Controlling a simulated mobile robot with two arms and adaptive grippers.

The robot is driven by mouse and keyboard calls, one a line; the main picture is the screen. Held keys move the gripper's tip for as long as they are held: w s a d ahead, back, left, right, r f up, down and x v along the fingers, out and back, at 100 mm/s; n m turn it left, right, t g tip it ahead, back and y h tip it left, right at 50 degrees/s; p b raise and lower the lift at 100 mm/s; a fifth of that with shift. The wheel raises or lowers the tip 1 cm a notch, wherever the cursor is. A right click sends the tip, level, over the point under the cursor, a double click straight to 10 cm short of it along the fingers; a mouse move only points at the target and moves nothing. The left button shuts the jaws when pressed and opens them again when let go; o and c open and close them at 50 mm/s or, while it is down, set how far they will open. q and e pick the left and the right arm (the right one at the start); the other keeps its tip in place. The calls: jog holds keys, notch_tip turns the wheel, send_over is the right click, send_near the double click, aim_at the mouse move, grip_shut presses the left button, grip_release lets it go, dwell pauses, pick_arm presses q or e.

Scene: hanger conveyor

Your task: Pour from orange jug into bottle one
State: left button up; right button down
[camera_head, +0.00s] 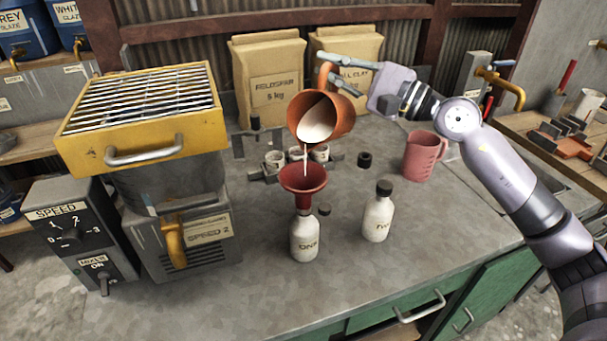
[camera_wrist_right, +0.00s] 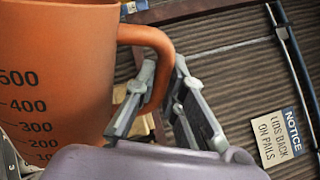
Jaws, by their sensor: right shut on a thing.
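The orange jug (camera_head: 338,124) is tilted, with its mouth facing down and to the left, and holds pale liquid. A thin pale stream runs from its lip toward the red funnel (camera_head: 304,180). The funnel sits in the neck of bottle one (camera_head: 305,238), a cream bottle marked ONE, which stands upright on the bench. My right gripper (camera_head: 335,75) is shut on the jug's handle; in the right wrist view the gripper (camera_wrist_right: 158,95) has the handle between its fingers beside the jug (camera_wrist_right: 60,80) with its number scale. The level inside bottle one is hidden. My left gripper is not in view.
Bottle two (camera_head: 377,218), capped, stands right of bottle one. A pink jug (camera_head: 424,156) stands at the right. Small cups (camera_head: 274,161) sit behind the funnel. A yellow-topped machine (camera_head: 140,115) fills the left. The bench front (camera_head: 230,300) is clear.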

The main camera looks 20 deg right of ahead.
jog(key=shift+s+a+n+b, duration=0.15)
jog(key=shift+n+b, duration=0.15)
jog(key=shift+b, duration=0.3)
jog(key=shift+s, duration=0.1)
dwell(0.4)
jog(key=shift+s+a+n+b, duration=0.15)
jog(key=shift+n+b, duration=0.25)
jog(key=shift+b, duration=0.25)
jog(key=shift+a, duration=0.1)
jog(key=shift+s+a+f+n+y+b, duration=0.1)
jog(key=shift+s+n+y+b, duration=0.2)
jog(key=shift+b, duration=0.4)
jog(key=shift+a, duration=0.1)
jog(key=shift+a+f+n+b, duration=0.1)
jog(key=shift+n+b, duration=0.3)
jog(key=shift+b, duration=0.2)
jog(key=shift+s, duration=0.1)
